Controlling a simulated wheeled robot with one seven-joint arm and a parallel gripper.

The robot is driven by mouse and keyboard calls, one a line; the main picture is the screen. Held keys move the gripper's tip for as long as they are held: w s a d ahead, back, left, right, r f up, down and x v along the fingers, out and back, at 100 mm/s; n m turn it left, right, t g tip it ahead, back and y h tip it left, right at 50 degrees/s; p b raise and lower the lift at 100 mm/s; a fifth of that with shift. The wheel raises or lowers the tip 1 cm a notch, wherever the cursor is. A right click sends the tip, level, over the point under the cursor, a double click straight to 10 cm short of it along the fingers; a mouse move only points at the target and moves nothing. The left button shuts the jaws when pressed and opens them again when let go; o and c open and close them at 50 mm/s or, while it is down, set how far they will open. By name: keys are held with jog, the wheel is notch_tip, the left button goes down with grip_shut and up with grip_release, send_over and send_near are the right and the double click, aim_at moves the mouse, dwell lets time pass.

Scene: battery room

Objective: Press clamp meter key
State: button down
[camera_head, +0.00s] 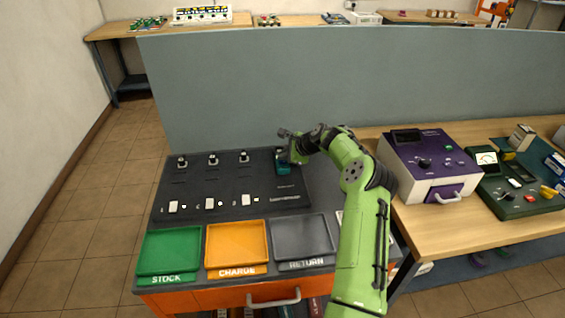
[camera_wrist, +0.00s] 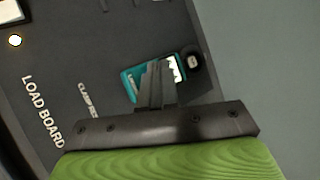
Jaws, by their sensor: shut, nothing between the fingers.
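The clamp meter (camera_head: 282,168) is a small teal device on the black load board (camera_head: 262,196), near its back right corner. In the wrist view the teal clamp meter (camera_wrist: 130,84) lies on the board with a pale patch on its face and a dark ring-like part at its upper right. My gripper (camera_head: 287,141) is above the clamp meter in the head view. In the wrist view my gripper (camera_wrist: 158,72) is shut and empty, its fingertips over the meter's face and hiding the middle of it. I cannot tell whether the fingertips touch it. No separate key is distinguishable.
The board also carries several knobs and white switches (camera_head: 210,203). Green (camera_head: 141,262), orange (camera_head: 209,257) and grey (camera_head: 277,247) trays lie in front. A grey partition (camera_head: 230,80) stands behind. A purple-topped device (camera_head: 430,150) stands on the wooden table at right.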

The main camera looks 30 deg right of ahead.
aim_at(284, 163)
jog(key=shift+f, duration=0.35)
dwell(0.4)
jog(key=shift+r, duration=0.1)
jog(key=shift+r+p, duration=0.45)
jog(key=shift+r, duration=0.25)
notch_tip(284, 163, up, 5)
jog(key=p, duration=0.3)
jog(key=shift+r+p, duration=0.1)
jog(key=shift+p, duration=0.3)
jog(key=shift+a, duration=0.1)
dwell(0.4)
